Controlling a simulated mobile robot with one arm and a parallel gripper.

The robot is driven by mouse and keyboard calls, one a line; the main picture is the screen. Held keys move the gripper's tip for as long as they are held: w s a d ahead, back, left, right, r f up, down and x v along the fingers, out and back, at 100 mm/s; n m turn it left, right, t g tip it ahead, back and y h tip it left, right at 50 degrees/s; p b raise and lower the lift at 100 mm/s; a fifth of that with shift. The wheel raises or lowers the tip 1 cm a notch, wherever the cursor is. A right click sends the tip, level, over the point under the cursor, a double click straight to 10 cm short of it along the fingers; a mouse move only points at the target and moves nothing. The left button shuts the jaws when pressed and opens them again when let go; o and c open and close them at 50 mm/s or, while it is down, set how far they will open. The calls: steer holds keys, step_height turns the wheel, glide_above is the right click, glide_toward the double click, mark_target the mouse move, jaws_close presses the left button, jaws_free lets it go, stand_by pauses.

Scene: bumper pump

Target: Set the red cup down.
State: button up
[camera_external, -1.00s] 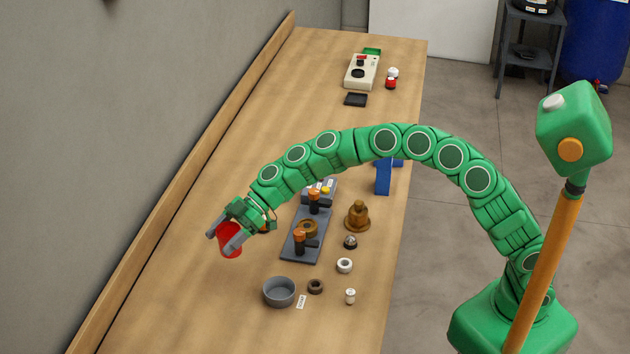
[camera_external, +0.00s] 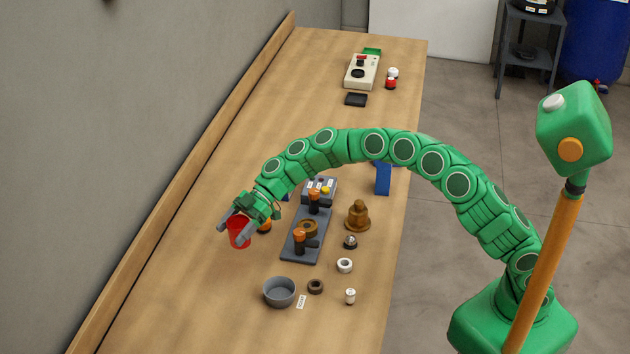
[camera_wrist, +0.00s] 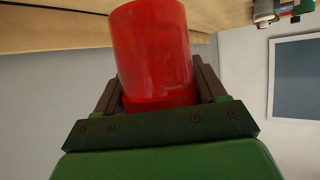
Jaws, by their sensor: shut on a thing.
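The red cup (camera_external: 240,236) is between the grey fingers of my gripper (camera_external: 236,231), which is shut on it. In the outside view the cup is over the wooden bench (camera_external: 190,285), left of the dark base plate with orange-topped posts. I cannot tell its exact height above the bench. In the wrist view the red cup (camera_wrist: 154,50) fills the middle, with a finger of my gripper (camera_wrist: 158,88) on each side. The fingers hide part of the cup in the outside view.
A grey bowl (camera_external: 279,303), a dark ring (camera_external: 315,287) and a white ring (camera_external: 344,265) stand near the front. The dark plate (camera_external: 290,250) and a brass bell-shaped part (camera_external: 357,221) are right of the cup. The bench's left part is clear up to the raised edge (camera_external: 112,283).

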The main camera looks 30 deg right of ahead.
step_height(320, 180, down, 13)
stand_by(0.8)
steer(key=o, duration=1)
steer(key=shift+w+d+r, duration=0.1)
steer(key=shift+d+r, duration=0.15)
steer(key=shift+d, duration=0.1)
steer(key=v, duration=1.1)
steer(key=shift+d, duration=0.15)
